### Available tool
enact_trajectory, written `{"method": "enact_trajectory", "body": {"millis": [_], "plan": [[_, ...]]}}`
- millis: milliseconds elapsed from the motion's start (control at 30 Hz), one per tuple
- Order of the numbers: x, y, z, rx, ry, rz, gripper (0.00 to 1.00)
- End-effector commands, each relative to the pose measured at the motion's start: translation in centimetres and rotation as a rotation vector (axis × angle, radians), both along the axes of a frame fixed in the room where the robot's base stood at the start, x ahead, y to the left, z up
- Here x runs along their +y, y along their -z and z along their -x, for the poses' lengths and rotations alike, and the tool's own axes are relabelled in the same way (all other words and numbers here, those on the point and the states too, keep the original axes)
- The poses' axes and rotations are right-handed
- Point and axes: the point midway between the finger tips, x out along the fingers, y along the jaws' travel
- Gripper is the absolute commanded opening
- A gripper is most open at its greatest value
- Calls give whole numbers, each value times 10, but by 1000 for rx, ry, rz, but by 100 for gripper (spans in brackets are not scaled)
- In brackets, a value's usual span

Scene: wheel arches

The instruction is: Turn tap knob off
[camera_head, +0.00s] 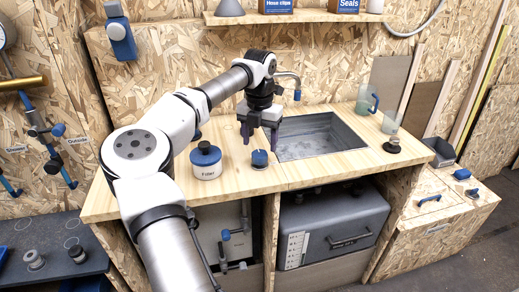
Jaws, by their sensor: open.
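A small blue knob (260,158) stands on the wooden counter, left of the sink (345,135). I cannot tell for sure whether it is the tap knob. A curved metal spout with a blue tip (297,95) shows behind my gripper, at the back of the sink; its base is hidden by my arm. My gripper (260,138) points down with its purple fingers apart and nothing between them. It appears just above and behind the blue knob; whether it touches cannot be told.
A white jar with a blue lid (207,163), labelled Filter, stands left of the knob. Glass vessels (391,121) and a dark round fitting (393,146) are right of the sink. A shelf (300,16) runs above. A grey case (330,228) sits under the counter.

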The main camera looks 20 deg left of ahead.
Motion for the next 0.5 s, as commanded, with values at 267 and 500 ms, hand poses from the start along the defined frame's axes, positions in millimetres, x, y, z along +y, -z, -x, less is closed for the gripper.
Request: {"method": "enact_trajectory", "body": {"millis": [267, 500], "plan": [[0, -65, -1, -4, -2, -1, 64], [0, -98, 0, -2, -2, 0, 64]]}}
